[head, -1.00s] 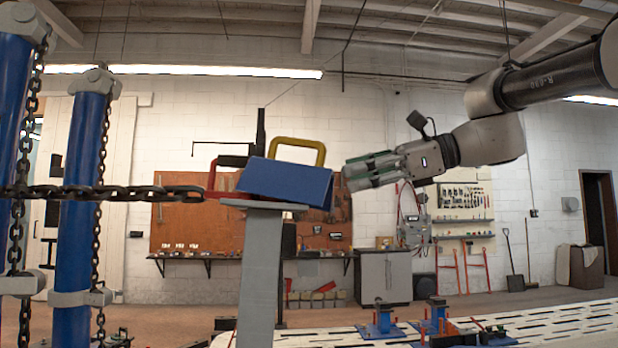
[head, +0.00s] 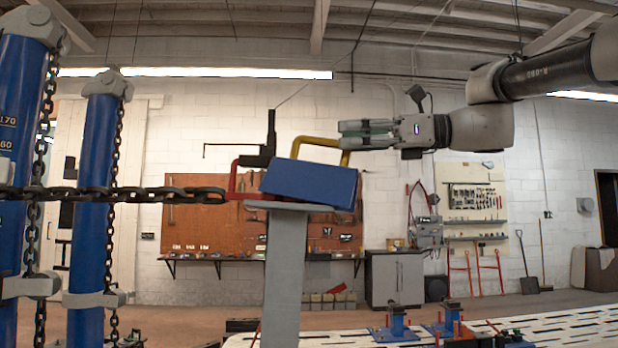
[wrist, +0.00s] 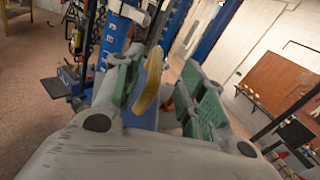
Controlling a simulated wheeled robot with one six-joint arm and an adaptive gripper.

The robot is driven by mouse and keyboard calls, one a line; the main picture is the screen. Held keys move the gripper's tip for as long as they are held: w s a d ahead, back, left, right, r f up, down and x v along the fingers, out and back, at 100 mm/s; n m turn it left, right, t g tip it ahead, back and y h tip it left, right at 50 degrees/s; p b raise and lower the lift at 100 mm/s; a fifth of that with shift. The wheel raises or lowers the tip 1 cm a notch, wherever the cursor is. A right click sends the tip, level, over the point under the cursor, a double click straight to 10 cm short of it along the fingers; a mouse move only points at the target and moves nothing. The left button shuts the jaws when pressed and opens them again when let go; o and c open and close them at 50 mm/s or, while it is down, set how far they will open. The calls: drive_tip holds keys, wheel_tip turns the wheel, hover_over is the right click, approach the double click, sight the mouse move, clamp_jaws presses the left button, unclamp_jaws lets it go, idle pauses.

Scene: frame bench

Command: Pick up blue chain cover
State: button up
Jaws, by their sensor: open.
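The blue chain cover (head: 310,184) sits tilted on top of a grey post (head: 284,270) in the head view. A yellow handle (head: 318,143) rises from it, and a red handle (head: 237,178) stands at its left. My gripper (head: 340,135) is at the right end of the yellow handle, pointing left, above the cover. In the wrist view the yellow handle (wrist: 152,80) lies between the open green-padded fingers (wrist: 165,90). Part of the blue cover (wrist: 142,113) shows below the handle there. Whether the fingers touch the handle is unclear.
A dark chain (head: 120,194) runs level from the left to the post top. Blue columns (head: 92,200) with hanging chains stand at the left. A slotted white bench (head: 560,330) with blue clamps (head: 397,322) lies at the lower right. The space right of the cover is open.

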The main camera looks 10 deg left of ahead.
sight(302, 141)
drive_tip(key=a, duration=0.7)
drive_tip(key=shift+w+a+f, duration=0.15)
drive_tip(key=shift+a+f, duration=0.05)
drive_tip(key=shift+a, duration=0.2)
clamp_jaws()
